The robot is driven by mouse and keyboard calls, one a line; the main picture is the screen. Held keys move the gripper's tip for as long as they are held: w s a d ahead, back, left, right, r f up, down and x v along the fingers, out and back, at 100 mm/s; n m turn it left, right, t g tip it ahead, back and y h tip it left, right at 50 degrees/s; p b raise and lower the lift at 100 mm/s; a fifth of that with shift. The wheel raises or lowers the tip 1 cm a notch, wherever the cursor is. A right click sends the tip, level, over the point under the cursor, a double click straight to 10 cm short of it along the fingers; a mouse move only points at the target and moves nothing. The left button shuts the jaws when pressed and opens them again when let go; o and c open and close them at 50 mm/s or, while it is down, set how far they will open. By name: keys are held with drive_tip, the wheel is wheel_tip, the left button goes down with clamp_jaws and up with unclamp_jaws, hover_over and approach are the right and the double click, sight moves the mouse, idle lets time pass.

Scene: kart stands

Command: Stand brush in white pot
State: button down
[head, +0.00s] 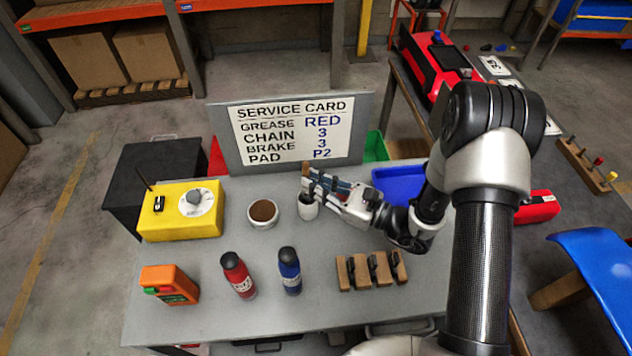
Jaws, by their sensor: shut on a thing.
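A small white pot (308,211) stands on the grey table, near the middle. My gripper (316,180) is just above and to the right of it, reaching in from the right. It is shut on the brush (306,170), whose brown handle shows at the fingertips. A dark part shows below the fingers at the pot's mouth. I cannot tell whether it is the brush's lower end inside the pot or the pot's dark inside. The fingers hide the middle of the brush.
A wider white bowl with brown contents (263,213) stands close left of the pot. Red (238,275) and blue (290,271) bottles and a wooden block rack (371,270) stand in front. A service card board (300,132) rises behind. A yellow box (180,211) is at left.

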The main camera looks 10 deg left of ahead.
drive_tip(key=c, duration=1.5)
unclamp_jaws()
drive_tip(key=v, duration=1.2)
